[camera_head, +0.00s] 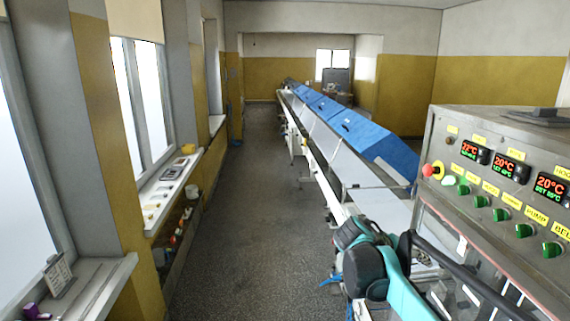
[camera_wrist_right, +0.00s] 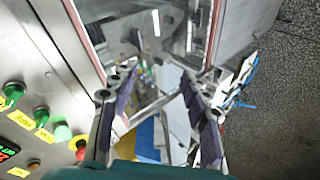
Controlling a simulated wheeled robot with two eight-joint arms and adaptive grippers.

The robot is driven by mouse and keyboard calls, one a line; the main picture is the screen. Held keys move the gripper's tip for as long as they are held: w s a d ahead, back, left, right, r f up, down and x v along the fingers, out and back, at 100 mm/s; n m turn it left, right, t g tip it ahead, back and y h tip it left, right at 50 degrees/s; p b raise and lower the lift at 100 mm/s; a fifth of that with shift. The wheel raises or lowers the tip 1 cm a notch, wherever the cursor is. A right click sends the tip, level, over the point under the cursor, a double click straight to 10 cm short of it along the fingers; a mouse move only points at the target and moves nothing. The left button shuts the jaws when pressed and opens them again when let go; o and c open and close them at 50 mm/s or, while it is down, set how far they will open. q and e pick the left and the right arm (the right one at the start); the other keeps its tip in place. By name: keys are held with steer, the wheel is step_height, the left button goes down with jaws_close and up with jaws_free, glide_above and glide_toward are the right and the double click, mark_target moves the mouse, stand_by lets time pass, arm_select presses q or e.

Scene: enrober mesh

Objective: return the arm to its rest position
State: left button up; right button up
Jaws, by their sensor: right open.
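My right arm (camera_head: 378,268), teal and black, reaches up from the bottom of the head view, beside the near end of the conveyor and left of the control panel. The fingers of its gripper are hard to make out there. In the right wrist view my right gripper (camera_wrist_right: 158,85) has its two dark, purple-padded fingers spread apart, with nothing held between them. Metal frame parts of the machine show beyond and between the fingers; I cannot tell whether they touch. My left gripper is in neither view.
A steel control panel (camera_head: 480,150) with red displays, green knobs and a red button stands close at right; its green knob (camera_wrist_right: 13,91) shows in the wrist view. A long conveyor with blue covers (camera_head: 360,130) runs away. The grey floor (camera_head: 245,200) is clear left of it; cluttered windowsills (camera_head: 165,190) line the left wall.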

steer(key=s+a+f+t+y+b, duration=0.1)
steer(key=s+a+f+y+b, duration=0.2)
steer(key=s+f, duration=0.4)
steer(key=s+a+f+n+t+y+b, duration=0.1)
steer(key=s+a+f+y+b, duration=0.2)
steer(key=f, duration=1.1)
steer(key=s+a+f+t+y+b, duration=0.1)
steer(key=s+a+f+y+b, duration=0.3)
steer(key=s+a+f+b, duration=0.4)
steer(key=s+f, duration=0.2)
steer(key=s, duration=0.3)
steer(key=shift+a+f, duration=0.2)
steer(key=shift+a, duration=0.2)
steer(key=shift+r, duration=0.1)
steer(key=shift+c, duration=0.4)
